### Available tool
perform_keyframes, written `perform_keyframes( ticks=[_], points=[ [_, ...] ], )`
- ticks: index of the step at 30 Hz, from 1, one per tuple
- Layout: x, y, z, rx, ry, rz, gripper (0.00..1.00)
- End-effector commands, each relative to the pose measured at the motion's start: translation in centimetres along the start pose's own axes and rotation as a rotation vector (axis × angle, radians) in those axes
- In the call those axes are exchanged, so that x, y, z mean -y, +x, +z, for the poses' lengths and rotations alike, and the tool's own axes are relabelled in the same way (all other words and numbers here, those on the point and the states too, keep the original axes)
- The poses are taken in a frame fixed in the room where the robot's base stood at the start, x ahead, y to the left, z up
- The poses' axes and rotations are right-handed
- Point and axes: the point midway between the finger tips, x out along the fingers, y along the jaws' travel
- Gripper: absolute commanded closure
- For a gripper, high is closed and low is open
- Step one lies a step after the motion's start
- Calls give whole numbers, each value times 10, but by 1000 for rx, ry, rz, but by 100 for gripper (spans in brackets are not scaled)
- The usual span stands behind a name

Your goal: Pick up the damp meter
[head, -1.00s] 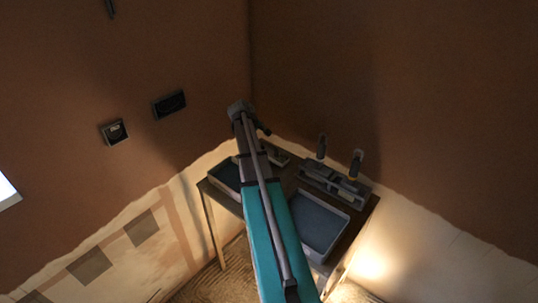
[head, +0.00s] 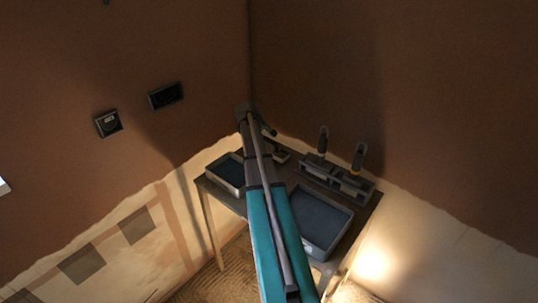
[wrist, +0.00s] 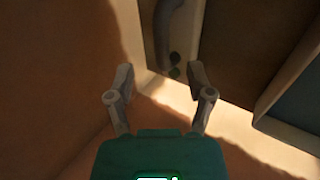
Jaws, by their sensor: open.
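I cannot tell for sure which thing is the damp meter. A small grey piece with a curved handle (wrist: 168,30) and two dark green round spots stands on the table just past my fingertips in the wrist view. A small grey thing (head: 281,156) by my arm's end in the head view may be the same one. My gripper (wrist: 162,80) is open and empty, its fingers apart on either side below that piece. In the head view my arm hides part of the table and the fingers are hard to make out.
The table (head: 226,199) stands in the wall corner. It holds a small dark tray (head: 228,174), a larger tray (head: 320,220) and a grey rack (head: 338,182) with two upright handled tools. Two dark fixtures (head: 166,96) (head: 108,124) sit on the left wall.

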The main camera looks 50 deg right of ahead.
Motion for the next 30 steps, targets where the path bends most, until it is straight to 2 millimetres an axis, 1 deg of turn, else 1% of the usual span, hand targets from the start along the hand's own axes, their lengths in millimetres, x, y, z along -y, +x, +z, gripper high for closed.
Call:
perform_keyframes(
  ticks=[1,6,10,23,30],
  points=[
    [2,8,-1,0,1,0,32],
    [1,19,0,0,1,0,32],
    [0,22,0,0,1,0,32],
    [0,23,0,0,0,0,32],
    [2,36,-2,0,0,0,32]
  ],
)
